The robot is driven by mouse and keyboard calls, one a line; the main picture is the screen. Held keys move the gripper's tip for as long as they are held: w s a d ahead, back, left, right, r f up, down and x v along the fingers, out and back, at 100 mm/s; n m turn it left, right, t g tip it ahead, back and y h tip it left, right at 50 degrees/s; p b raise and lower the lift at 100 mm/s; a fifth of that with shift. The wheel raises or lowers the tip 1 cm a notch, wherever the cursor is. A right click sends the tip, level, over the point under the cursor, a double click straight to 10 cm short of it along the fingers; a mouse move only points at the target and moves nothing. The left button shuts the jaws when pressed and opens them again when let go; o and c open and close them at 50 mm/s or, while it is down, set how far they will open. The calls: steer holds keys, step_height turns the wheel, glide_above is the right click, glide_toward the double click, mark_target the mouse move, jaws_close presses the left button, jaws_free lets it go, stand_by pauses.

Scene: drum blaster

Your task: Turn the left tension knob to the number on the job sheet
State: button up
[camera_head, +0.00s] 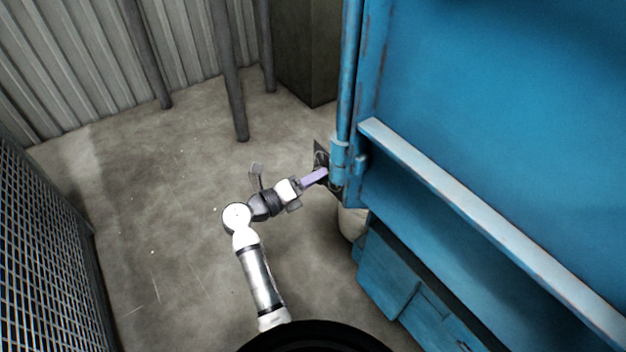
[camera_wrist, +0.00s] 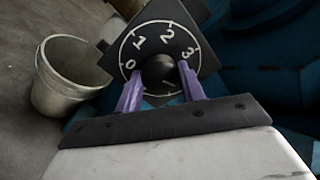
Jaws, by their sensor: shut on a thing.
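The left tension knob (camera_wrist: 158,70) is a dark round knob on a black dial plate (camera_wrist: 165,18). White numbers 0, 1, 2 and 3 show around it inside a white ring; the lower part of the dial is partly hidden. My gripper (camera_wrist: 159,73) has its two purple fingers on either side of the knob and is shut on it. The knob's pointer cannot be made out clearly. In the head view my gripper (camera_head: 318,176) reaches the dark plate (camera_head: 320,155) at the blue machine's left edge. No job sheet shows in either view.
The large blue machine (camera_head: 480,100) fills the right side, with a ledge (camera_head: 490,225) along its front. A pale bucket (camera_wrist: 68,85) stands on the floor by the dial. A mesh panel (camera_head: 45,250) is at the left. Grey posts (camera_head: 228,75) stand behind. Open floor lies between.

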stand_by(0.3)
steer(key=o, duration=1)
steer(key=shift+c, duration=0.2)
steer(key=shift+a, duration=0.1)
steer(key=b+v, duration=0.2)
steer(key=v, duration=1.1)
steer(key=shift+s+a, duration=0.25)
steer(key=shift+s, duration=0.05)
